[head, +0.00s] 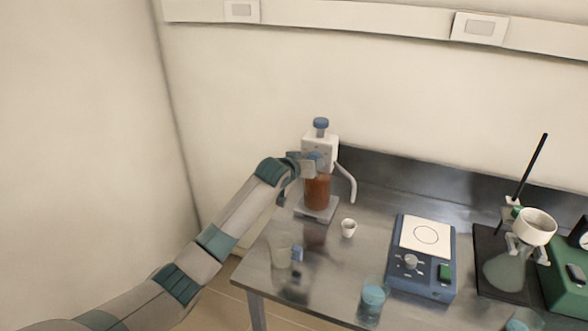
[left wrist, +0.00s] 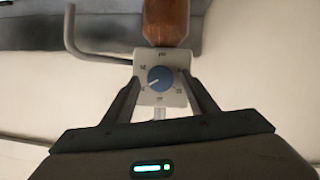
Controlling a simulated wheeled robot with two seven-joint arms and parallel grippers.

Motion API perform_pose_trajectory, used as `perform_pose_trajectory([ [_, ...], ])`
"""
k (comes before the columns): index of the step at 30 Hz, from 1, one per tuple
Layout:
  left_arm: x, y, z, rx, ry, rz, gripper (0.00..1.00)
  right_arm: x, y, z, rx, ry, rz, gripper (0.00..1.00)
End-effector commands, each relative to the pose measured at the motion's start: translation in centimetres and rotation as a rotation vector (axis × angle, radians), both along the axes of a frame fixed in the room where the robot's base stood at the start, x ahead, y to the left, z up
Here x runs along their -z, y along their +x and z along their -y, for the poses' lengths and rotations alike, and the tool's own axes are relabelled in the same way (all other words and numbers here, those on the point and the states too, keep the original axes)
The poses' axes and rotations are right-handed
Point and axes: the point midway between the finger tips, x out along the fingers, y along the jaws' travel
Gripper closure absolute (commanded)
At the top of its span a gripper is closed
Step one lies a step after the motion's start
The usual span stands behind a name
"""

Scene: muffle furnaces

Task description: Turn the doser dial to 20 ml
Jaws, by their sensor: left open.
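The doser (head: 319,141) is a white head with a blue cap on a brown bottle (head: 317,191), standing at the table's back left. Its blue dial (left wrist: 160,78) sits on a white square face (left wrist: 161,98) with marks around it, too small to read surely. The dial's white pointer line points to the lower left in the left wrist view, where the doser appears upside down. My left gripper (head: 308,164) is at the dial's front. Its fingers (left wrist: 162,84) are open, one on each side of the dial, with gaps showing. My right gripper is out of view.
A bent spout (head: 347,181) extends right of the doser above a small white cup (head: 348,227). A beaker (head: 281,252) stands near the left edge. A blue stirrer (head: 424,270), a glass with blue liquid (head: 372,299) and a flask stand (head: 505,263) are to the right.

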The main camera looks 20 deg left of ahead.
Motion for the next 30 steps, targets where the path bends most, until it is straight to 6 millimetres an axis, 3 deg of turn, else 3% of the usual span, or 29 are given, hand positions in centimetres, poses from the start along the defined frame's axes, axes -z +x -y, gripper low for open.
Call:
perform_pose_trajectory([
  [11, -1.2, -3.7, -0.5, 0.000, 0.000, 0.000, 0.47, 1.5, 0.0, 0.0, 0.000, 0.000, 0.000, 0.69],
  [30, -5.0, -13.2, -1.4, 0.001, 0.002, -0.002, 0.47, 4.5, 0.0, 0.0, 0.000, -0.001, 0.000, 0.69],
])
